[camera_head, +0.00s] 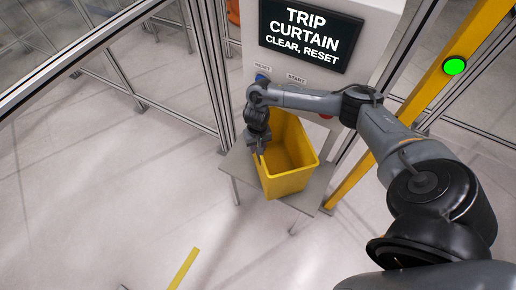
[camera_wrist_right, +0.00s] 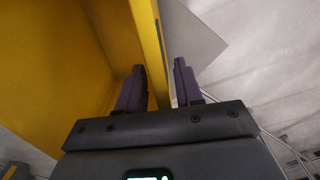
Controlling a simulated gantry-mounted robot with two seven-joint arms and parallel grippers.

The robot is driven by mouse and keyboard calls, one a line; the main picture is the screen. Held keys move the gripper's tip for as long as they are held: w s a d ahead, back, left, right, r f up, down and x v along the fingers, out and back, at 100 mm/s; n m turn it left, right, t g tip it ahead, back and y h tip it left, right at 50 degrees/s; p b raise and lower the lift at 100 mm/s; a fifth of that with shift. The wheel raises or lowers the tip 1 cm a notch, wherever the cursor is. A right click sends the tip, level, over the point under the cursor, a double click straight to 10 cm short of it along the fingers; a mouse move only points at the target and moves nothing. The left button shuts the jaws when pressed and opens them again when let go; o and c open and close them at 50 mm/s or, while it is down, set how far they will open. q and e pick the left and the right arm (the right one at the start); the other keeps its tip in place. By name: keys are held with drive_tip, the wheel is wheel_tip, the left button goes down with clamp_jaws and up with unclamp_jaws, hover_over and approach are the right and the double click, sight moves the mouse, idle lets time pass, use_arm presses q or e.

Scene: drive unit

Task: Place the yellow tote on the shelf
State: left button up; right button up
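The yellow tote (camera_head: 290,181) is an open-topped bin. It stands upright on a small grey shelf (camera_head: 313,193) in front of the control panel in the head view. My right gripper (camera_head: 260,152) is at the tote's left rim, pointing down. In the right wrist view my right gripper (camera_wrist_right: 160,78) has its two dark fingers on either side of the tote's yellow wall (camera_wrist_right: 152,40). A gap shows between the wall and the right-hand finger, so the fingers look open around the rim. My left gripper is not in view.
A white panel carries a black sign (camera_head: 310,32) reading "TRIP CURTAIN CLEAR, RESET", with a blue button (camera_head: 262,77) and a red button behind my arm. A yellow post (camera_head: 440,80) has a lit green light (camera_head: 455,66). Metal fencing stands behind; the floor at left is clear.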

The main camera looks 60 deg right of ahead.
wheel_tip(320, 180, up, 10)
drive_tip(key=p, duration=0.3)
drive_tip(key=shift+w+a+f+p, duration=0.1)
drive_tip(key=shift+w+f+p, duration=0.1)
drive_tip(key=shift+p, duration=0.2)
drive_tip(key=a+f+n+t+y, duration=0.1)
drive_tip(key=a+n+t+y, duration=0.3)
drive_tip(key=a, duration=1.1)
drive_tip(key=a+f+n+t+h, duration=0.15)
drive_tip(key=a+n, duration=0.45)
drive_tip(key=a, duration=0.8)
drive_tip(key=s+a+r+t, duration=0.2)
drive_tip(key=s+a+r, duration=0.1)
drive_tip(key=r, duration=0.1)
drive_tip(key=s+d+r+g+h, duration=0.2)
drive_tip(key=s+d+g, duration=0.1)
drive_tip(key=s+d, duration=0.6)
drive_tip(key=s, duration=0.4)
drive_tip(key=shift+s+d+g, duration=0.2)
drive_tip(key=shift+s+g, duration=0.05)
drive_tip(key=shift+g, duration=0.1)
